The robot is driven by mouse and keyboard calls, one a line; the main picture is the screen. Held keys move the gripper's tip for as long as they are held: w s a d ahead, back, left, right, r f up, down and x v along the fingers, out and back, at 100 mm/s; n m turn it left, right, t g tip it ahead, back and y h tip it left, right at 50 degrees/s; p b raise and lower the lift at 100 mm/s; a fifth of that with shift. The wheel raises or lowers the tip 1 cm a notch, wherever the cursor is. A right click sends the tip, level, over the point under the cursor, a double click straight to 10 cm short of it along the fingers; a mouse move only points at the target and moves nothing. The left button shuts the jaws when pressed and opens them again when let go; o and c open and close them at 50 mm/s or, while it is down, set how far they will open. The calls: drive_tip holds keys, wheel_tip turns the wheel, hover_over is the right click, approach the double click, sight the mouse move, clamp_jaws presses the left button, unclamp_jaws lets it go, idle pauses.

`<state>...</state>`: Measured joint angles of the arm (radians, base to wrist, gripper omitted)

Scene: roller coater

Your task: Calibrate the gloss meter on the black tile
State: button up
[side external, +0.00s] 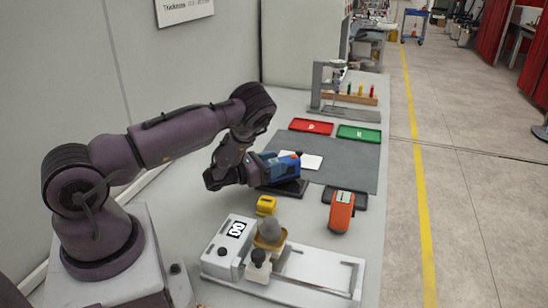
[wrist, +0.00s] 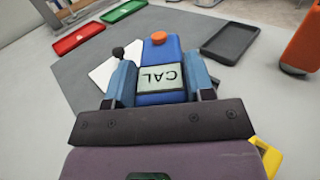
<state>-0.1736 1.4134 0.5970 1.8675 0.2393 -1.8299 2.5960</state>
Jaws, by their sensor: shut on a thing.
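The blue gloss meter (side external: 281,166) has an orange button on its end. My gripper (side external: 262,168) is shut on it; in the wrist view my gripper (wrist: 163,85) has its two blue-grey fingers on either side of the meter (wrist: 163,58). Its screen reads CAL, upside down in that view. In the side view, a flat black piece (side external: 292,189) lies directly below and in front of the meter. I cannot tell whether this is the black tile, or whether the meter touches it.
A white sheet (side external: 309,161) lies on the grey mat (side external: 352,163). An orange device (side external: 340,213) stands by a black tray (side external: 361,200). Red (side external: 311,126) and green (side external: 359,134) trays lie behind. A yellow block (side external: 266,205) and the coater (side external: 315,271) are in front.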

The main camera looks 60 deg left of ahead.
drive_tip(key=shift+f, duration=0.6)
idle(0.5)
drive_tip(key=o, duration=1.3)
drive_tip(key=shift+f, duration=0.1)
